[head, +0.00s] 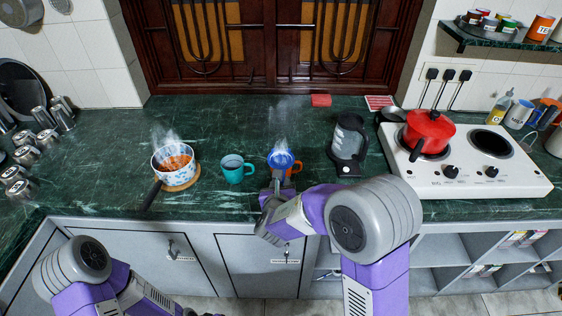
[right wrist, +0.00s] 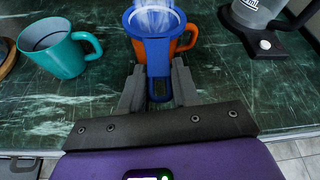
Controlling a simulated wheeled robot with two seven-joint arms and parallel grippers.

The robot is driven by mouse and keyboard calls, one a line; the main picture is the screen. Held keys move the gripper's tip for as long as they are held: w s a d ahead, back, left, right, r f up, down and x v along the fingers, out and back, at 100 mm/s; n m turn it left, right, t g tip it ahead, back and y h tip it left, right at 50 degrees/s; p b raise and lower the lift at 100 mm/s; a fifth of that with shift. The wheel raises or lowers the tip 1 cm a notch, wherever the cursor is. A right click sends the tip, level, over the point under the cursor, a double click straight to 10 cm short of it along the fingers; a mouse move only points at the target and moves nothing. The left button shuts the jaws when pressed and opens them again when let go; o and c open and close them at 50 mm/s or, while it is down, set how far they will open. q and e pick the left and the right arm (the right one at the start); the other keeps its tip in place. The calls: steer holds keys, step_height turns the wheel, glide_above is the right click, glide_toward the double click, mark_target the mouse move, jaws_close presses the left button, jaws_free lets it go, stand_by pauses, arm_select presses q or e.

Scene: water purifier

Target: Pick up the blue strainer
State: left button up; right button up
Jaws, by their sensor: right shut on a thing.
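The blue strainer (head: 281,157) rests over the orange mug (head: 296,168) on the green counter, with steam rising from it. In the right wrist view the strainer (right wrist: 150,22) shows its round rim over the orange mug (right wrist: 184,40), its blue handle pointing toward me. My right gripper (right wrist: 158,88) is shut on the handle, one finger on each side. In the head view the right gripper (head: 277,190) is at the counter's front edge, just in front of the mug. My left arm comes in at the lower left; its gripper is not clearly visible.
A teal mug (head: 235,169) stands close to the left of the strainer. A steaming patterned pot (head: 173,160) sits on a wooden board farther left. A black-and-clear kettle (head: 348,145) stands to the right, then a white stove (head: 465,175) with a red pot (head: 428,131).

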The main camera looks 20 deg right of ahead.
jaws_close()
step_height(320, 180, up, 10)
steer(key=p, duration=0.4)
steer(key=shift+s, duration=0.1)
